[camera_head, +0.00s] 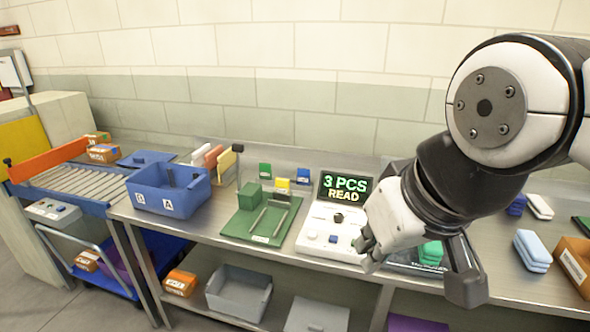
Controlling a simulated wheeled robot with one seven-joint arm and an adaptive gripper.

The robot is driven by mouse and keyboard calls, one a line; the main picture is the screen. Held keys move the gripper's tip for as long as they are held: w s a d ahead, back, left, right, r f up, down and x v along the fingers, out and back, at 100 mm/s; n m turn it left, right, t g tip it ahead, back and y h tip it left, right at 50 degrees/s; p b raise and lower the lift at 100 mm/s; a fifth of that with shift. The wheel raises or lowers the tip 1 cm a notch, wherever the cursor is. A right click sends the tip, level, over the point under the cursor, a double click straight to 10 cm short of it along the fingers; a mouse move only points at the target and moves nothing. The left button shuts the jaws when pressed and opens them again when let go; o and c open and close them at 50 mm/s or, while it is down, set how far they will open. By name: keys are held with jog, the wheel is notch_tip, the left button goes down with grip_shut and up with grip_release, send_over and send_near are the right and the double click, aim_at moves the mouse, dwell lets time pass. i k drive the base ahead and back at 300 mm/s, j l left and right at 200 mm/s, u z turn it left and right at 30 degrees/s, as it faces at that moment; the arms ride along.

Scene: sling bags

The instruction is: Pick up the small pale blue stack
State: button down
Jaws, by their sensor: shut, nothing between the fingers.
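The pale blue stack (531,250) lies on the right part of the metal bench, made of flat layers with rounded edges. My gripper (368,250) is left of it, over the front of the white device with the screen. Its fingers are small in this view and appear shut and empty. The gripper is well apart from the stack, and my arm comes in from the upper right between them. The stack is in plain view.
An orange-brown box (573,264) stands close right of the stack. A white stack (540,206) and a dark blue stack (516,204) lie behind it. A green piece (431,252) lies under my arm. A blue bin (168,190) stands left.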

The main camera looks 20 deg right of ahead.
aim_at(533, 256)
jog(key=z, duration=1.85)
jog(key=i+j+z, duration=0.2)
jog(key=i, duration=0.25)
jog(key=i+j+z, duration=0.2)
jog(key=i, duration=0.3)
jog(key=l, duration=0.1)
